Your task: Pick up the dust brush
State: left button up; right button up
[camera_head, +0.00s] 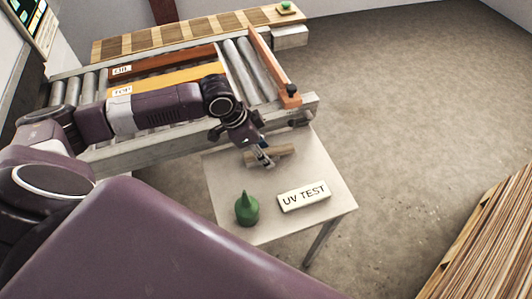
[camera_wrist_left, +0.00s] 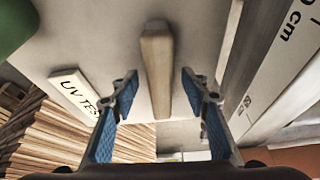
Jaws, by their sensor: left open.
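The dust brush (camera_head: 284,151) appears to be the tan wooden bar lying on the small pale table, partly hidden behind my left gripper (camera_head: 262,159). In the left wrist view the dust brush (camera_wrist_left: 157,65) points lengthwise away from the camera, between the two blue-padded fingers of my left gripper (camera_wrist_left: 160,84). The fingers are spread wide with a gap on each side of it. No bristles can be made out. My right gripper does not show.
The small table (camera_head: 225,185) also holds a green pointed bottle (camera_head: 247,209) and a white "UV TEST" block (camera_head: 303,196). Behind it runs a roller conveyor (camera_head: 243,70) with orange and brown boards. Stacked planks (camera_head: 490,245) stand at lower right. The floor on the right is clear.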

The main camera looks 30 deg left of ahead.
aim_at(266, 151)
pick_arm(q)
jog(key=shift+w+d+f, duration=0.15)
jog(key=shift+d+f, duration=0.05)
jog(key=shift+f, duration=0.4)
grip_shut()
jog(key=shift+r, duration=0.1)
notch_tip(266, 151, up, 20)
dwell(0.4)
